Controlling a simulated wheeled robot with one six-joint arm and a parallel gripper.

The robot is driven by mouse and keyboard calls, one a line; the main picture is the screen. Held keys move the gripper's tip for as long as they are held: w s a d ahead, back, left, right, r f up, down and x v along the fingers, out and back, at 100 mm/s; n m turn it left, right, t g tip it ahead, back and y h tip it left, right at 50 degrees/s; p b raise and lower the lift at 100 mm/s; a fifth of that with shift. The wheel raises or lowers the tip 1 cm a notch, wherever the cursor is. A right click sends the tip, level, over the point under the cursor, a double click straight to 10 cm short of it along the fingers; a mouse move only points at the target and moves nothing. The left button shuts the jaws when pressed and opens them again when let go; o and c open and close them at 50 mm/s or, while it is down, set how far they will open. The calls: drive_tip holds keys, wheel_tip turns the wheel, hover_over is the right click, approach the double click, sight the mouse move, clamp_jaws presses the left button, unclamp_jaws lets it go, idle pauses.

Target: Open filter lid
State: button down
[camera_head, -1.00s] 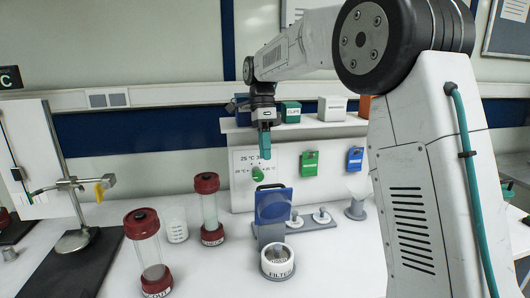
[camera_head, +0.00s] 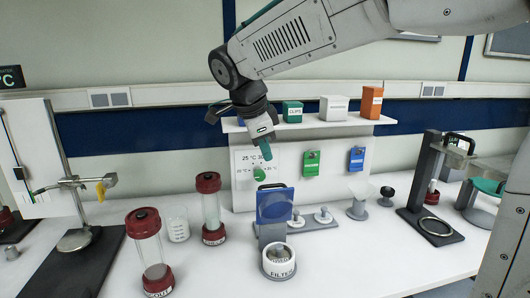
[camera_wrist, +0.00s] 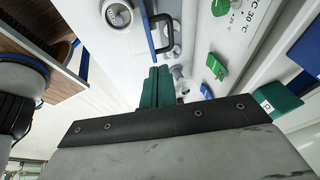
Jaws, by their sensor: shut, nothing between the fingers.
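The filter (camera_head: 279,262) is a white round cup with a label on the bench. My gripper (camera_head: 265,149) has teal fingers, shut and empty, tilted in the air above and behind the lid. In the wrist view, the shut fingers (camera_wrist: 157,85) point toward the lid's black handle (camera_wrist: 158,32), apart from it; the filter (camera_wrist: 117,14) shows at the top.
Two red-capped clear cylinders (camera_head: 150,250) (camera_head: 210,208) and a beaker (camera_head: 177,223) stand left of the filter. A panel with a green knob (camera_head: 259,174) is behind the lid. Small boxes (camera_head: 333,108) stand on the shelf. A black stand (camera_head: 423,180) is at right.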

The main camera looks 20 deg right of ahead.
approach(269, 185)
drive_tip(key=s+d+f, duration=0.2)
drive_tip(key=f, duration=0.1)
drive_tip(key=shift+d+f, duration=0.2)
drive_tip(key=shift+d, duration=0.2)
drive_tip(key=shift+w+d+f, duration=0.15)
drive_tip(key=shift+w+f, duration=1.15)
drive_tip(key=shift+f, duration=0.1)
drive_tip(key=shift+w+d+f+g, duration=0.1)
drive_tip(key=shift+w+g, duration=0.5)
drive_tip(key=shift+w, duration=0.15)
drive_tip(key=shift+w+d+f, duration=0.15)
drive_tip(key=shift+w+f, duration=0.05)
drive_tip(key=shift+w, duration=0.6)
drive_tip(key=shift+s, duration=0.1)
